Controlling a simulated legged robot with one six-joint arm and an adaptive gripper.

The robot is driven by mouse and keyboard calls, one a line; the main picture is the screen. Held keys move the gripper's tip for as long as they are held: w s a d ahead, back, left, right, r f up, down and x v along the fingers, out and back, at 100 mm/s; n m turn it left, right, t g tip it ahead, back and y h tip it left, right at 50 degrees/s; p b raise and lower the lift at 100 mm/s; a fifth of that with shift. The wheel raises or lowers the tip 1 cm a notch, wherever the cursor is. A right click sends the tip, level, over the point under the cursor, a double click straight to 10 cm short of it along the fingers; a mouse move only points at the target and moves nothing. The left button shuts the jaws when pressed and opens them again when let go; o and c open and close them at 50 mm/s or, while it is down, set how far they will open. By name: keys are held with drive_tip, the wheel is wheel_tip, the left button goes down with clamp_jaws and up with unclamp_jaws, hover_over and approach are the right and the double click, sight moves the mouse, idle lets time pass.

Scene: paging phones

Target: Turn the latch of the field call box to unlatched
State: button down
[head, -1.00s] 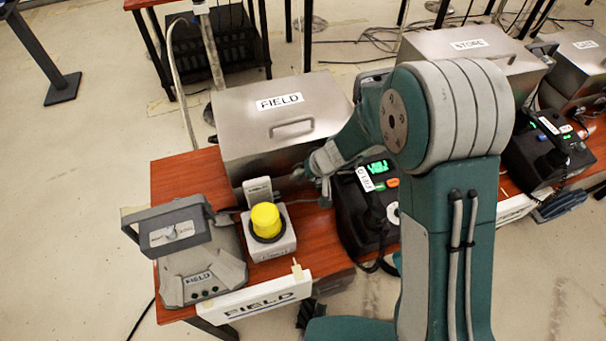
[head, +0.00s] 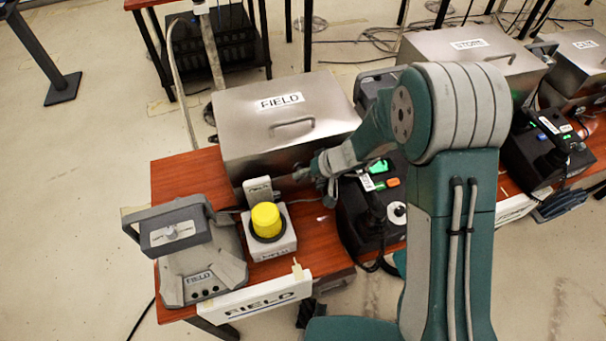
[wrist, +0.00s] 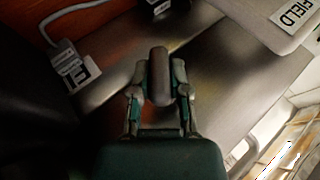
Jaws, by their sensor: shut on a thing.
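The field call box (head: 285,93) is a brushed-metal box with a FIELD label and a lid handle, at the back of the left table. My gripper (head: 318,172) is low at its front face, near the right side. In the wrist view, the two fingers of my gripper (wrist: 158,92) are closed around the sides of a dark, rounded, elongated latch knob (wrist: 158,70) against the metal front. The knob's long side runs roughly upright in that view. In the head view I cannot make out the latch behind my gripper.
A yellow button (head: 266,220) on a pale base and a grey device (head: 190,255) stand in front of the box, left of my gripper. A black phone console (head: 378,205) stands close on the right. Similar metal boxes (head: 470,55) stand further right.

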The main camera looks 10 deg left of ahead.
drive_tip(key=c, duration=0.6)
unclamp_jaws()
drive_tip(key=shift+w+f, duration=0.1)
drive_tip(key=v, duration=1.1)
drive_tip(key=shift+d+r, duration=0.25)
drive_tip(key=shift+r, duration=0.1)
